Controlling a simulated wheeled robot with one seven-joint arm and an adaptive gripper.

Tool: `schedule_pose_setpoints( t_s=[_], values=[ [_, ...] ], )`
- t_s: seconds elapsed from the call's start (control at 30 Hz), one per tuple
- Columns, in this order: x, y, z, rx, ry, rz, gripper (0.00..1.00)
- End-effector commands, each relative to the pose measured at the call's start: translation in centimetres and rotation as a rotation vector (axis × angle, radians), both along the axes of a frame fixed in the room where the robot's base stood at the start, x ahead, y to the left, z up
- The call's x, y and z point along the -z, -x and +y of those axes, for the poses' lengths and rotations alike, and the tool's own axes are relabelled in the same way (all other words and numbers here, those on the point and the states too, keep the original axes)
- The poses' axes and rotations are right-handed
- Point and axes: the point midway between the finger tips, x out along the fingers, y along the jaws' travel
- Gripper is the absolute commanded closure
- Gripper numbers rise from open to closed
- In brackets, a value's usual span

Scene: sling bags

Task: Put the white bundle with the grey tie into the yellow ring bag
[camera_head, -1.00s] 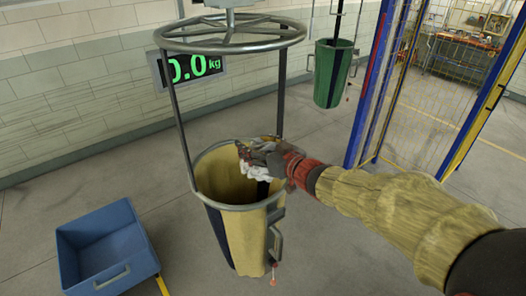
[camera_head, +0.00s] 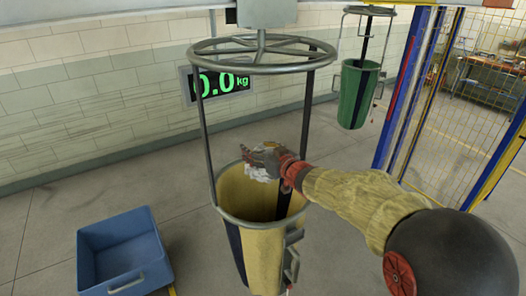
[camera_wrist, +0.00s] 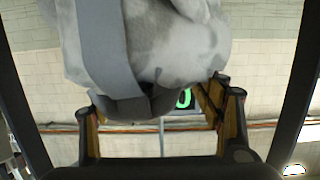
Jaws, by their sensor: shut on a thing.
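The yellow ring bag (camera_head: 262,240) hangs open from a grey metal ring frame (camera_head: 262,55) in the middle of the head view. My gripper (camera_head: 255,160) is over the bag's mouth, near its far rim. It is shut on the white bundle (camera_head: 259,174), which shows just under the fingers. In the wrist view the white bundle (camera_wrist: 185,45) fills the upper middle, with a grey tie (camera_wrist: 98,45) around it, between my fingers. The bundle's lower side and its exact height against the rim are hard to tell.
An empty-looking blue bin (camera_head: 122,250) stands on the floor at left. A green bag (camera_head: 358,92) hangs behind at right. A display (camera_head: 220,84) reading 0.0 kg is behind the frame. Blue posts and a yellow mesh fence stand at right.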

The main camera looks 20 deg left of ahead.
Motion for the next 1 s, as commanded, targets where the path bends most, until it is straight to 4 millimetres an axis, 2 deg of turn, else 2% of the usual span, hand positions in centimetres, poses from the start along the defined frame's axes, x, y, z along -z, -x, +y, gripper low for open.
schedule_pose_setpoints(
  t_s=[0.47, 0.5, 0.9, 1.0],
  values=[
    [-0.15, -0.57, 0.64, 0.0, -0.002, -0.003, 0.93],
    [-0.14, -0.57, 0.64, 0.0, -0.002, -0.003, 0.32],
    [0.06, -0.55, 0.61, 0.0, -0.001, -0.001, 0.09],
    [0.06, -0.55, 0.61, 0.0, -0.001, -0.001, 0.09]
  ],
)
